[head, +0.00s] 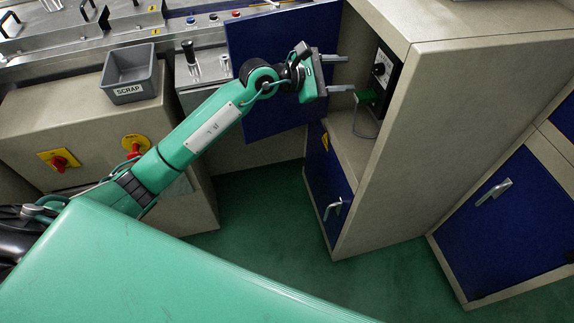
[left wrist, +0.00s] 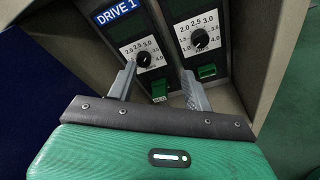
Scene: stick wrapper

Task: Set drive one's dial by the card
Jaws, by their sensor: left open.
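Drive one's dial (left wrist: 143,59) is a black knob on a white scale plate under the blue "DRIVE 1" label (left wrist: 117,11). Its upper numbers 2.0, 2.5, 3.0 show; the scale's left side is partly behind a finger. I cannot read its pointer surely. A similar second dial (left wrist: 200,38) sits to its right. In the head view a dial (head: 379,69) shows on the black panel inside the open cabinet. My left gripper (head: 349,73) is open and empty before the panel; its fingers (left wrist: 158,70) also show in the left wrist view. I make out no card.
The blue door (head: 262,75) stands open behind my left gripper. The cabinet's side wall (head: 445,140) is close on the right. A grey scrap bin (head: 131,76) stands at left. The green floor (head: 255,210) is clear.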

